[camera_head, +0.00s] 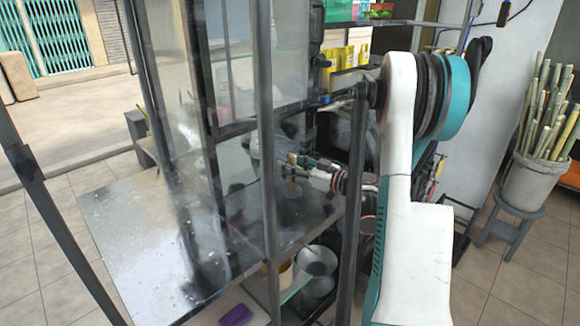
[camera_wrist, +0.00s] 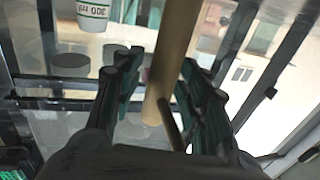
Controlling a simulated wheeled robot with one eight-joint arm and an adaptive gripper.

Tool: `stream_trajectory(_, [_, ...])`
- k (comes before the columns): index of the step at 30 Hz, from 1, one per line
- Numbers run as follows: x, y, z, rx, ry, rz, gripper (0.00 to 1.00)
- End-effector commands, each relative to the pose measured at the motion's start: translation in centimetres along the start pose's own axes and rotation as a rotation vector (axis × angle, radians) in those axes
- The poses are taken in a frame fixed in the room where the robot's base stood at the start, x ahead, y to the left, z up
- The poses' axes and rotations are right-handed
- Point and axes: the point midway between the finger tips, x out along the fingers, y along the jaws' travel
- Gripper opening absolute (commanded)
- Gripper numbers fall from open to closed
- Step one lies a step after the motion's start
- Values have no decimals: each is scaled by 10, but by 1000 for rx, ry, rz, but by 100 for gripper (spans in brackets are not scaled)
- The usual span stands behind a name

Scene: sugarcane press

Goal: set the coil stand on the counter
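My gripper (camera_head: 300,167) is at the frame of the glass-sided press stall, above the dark shiny counter (camera_head: 140,225). In the wrist view its two dark green fingers (camera_wrist: 160,75) stand apart and lean inward. A tan rod (camera_wrist: 172,62) shows between them, with a gap on its left side. A thin brown stick (camera_wrist: 170,125) lies near the right finger. I cannot tell whether either belongs to the coil stand or whether the fingers touch them. In the head view posts and glass partly hide the gripper. I cannot make out the coil stand for certain.
Dark posts (camera_head: 265,130) rise between my camera and the counter. The counter's left part is clear. A white cup with green print (camera_wrist: 93,12) shows in the wrist view. Pots (camera_head: 315,268) sit on a lower shelf. A bucket of cane (camera_head: 535,183) stands on a stool at right.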

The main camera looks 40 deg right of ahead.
Motion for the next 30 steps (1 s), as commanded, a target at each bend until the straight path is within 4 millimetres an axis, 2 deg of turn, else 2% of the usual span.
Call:
stream_trajectory(3, [-1, 0, -4, 0, 0, 1, 39])
stream_trajectory(5, [-9, 1, -3, 0, 0, 2, 39])
stream_trajectory(15, [-77, 2, -4, 0, 0, 5, 39])
stream_trajectory(21, [-107, 1, -3, 0, 0, 3, 39])
stream_trajectory(30, [-121, 0, -2, 0, 0, 0, 39])
